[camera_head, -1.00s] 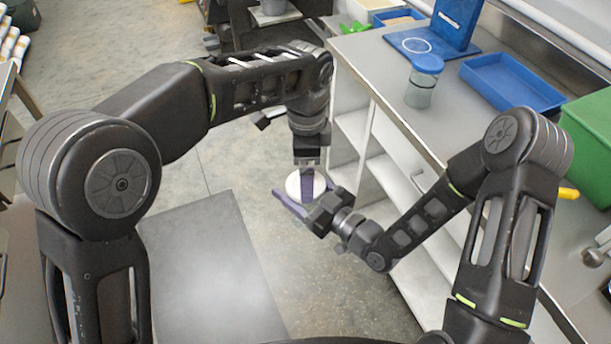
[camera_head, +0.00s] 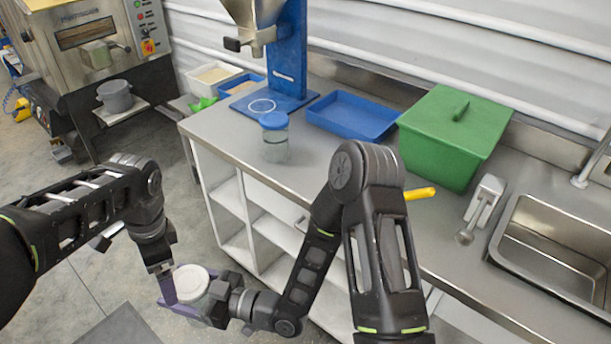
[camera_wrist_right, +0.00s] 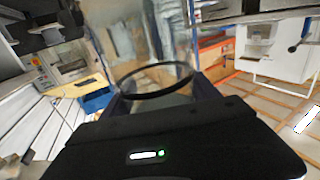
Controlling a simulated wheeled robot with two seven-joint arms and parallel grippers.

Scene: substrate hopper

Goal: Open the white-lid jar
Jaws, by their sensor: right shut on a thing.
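The white-lid jar (camera_head: 190,283) is at the lower left of the head view, held in the air in front of the bench. Its round white lid faces up and appears to sit on the jar. My right gripper (camera_head: 188,302) comes from the right and is shut on the jar's body, with a purple finger along its near side. In the right wrist view the clear jar (camera_wrist_right: 150,50) stands between the fingers, with a dark ring around it. My left gripper (camera_head: 168,287) points down at the lid's left edge. One purple finger shows; its opening and any contact with the lid cannot be told.
The steel bench (camera_head: 235,150) holds a blue-lidded jar (camera_head: 274,145), a blue stand (camera_head: 288,65) with a metal hopper (camera_head: 252,20), a blue tray (camera_head: 350,114) and a green bin (camera_head: 455,140). A scoop (camera_head: 484,205) and sink (camera_head: 560,245) are at right. Open shelves (camera_head: 235,215) face the jar.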

